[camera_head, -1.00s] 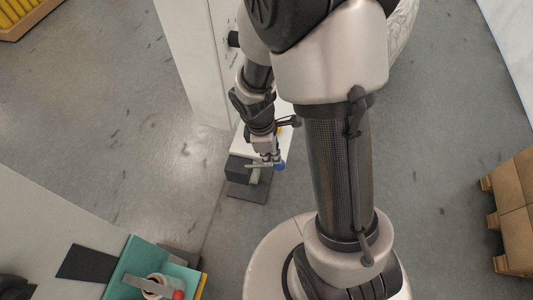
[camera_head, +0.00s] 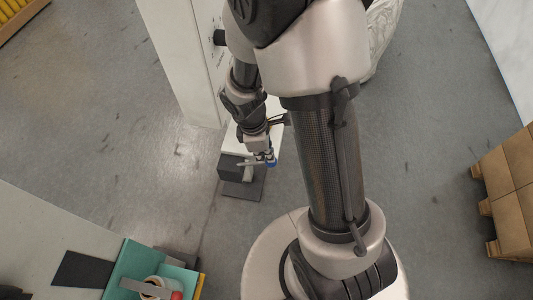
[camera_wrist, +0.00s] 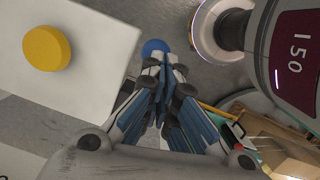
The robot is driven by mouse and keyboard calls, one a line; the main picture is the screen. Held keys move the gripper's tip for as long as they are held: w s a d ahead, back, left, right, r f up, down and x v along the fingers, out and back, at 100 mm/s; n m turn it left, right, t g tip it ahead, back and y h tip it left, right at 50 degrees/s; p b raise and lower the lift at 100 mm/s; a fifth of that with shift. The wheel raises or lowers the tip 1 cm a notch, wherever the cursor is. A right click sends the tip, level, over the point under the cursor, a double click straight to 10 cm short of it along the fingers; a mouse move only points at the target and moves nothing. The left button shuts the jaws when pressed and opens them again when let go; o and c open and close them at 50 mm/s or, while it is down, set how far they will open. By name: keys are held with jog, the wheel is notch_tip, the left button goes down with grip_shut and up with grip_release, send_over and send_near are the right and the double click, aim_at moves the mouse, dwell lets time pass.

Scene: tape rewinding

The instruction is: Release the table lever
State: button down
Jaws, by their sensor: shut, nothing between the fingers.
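The table lever's blue ball knob (camera_wrist: 155,47) shows in the wrist view just beyond my fingertips; I cannot tell whether they touch it. In the head view, the blue knob (camera_head: 271,162) is at the tip of my gripper, beside the white table (camera_head: 268,135). My gripper (camera_wrist: 162,66) is shut and empty, with its blue-padded fingers together. In the head view, my gripper (camera_head: 265,157) is small and partly hides the lever. The white tabletop (camera_wrist: 95,85) fills the left of the wrist view, with a yellow round button (camera_wrist: 47,48) on it.
A dark block and base plate (camera_head: 243,187) are under the table. A tall white cabinet (camera_head: 183,60) stands behind. A teal tray (camera_head: 125,265) with a tape roll is at the lower left, and cardboard boxes (camera_head: 508,170) on a pallet are at the right. Grey floor between is clear.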

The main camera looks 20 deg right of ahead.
jog(key=s+d+r+p, duration=0.2)
jog(key=s+r+p, duration=0.1)
jog(key=r, duration=0.7)
jog(key=shift+d+r+p, duration=0.2)
jog(key=shift+r+p, duration=0.05)
jog(key=shift+p, duration=0.65)
jog(key=shift+r, duration=0.1)
jog(key=s+a+r+m+t+y+b, duration=0.1)
jog(key=s+a+r+m+t+b, duration=0.1)
jog(key=r+m, duration=0.4)
jog(key=s+a+r+m+t+b, duration=0.3)
jog(key=s+a+r+m, duration=0.1)
jog(key=s+r+m, duration=0.3)
jog(key=shift+a+r+y+b, duration=0.25)
jog(key=shift+r+y+b, duration=0.15)
jog(key=shift+r, duration=0.3)
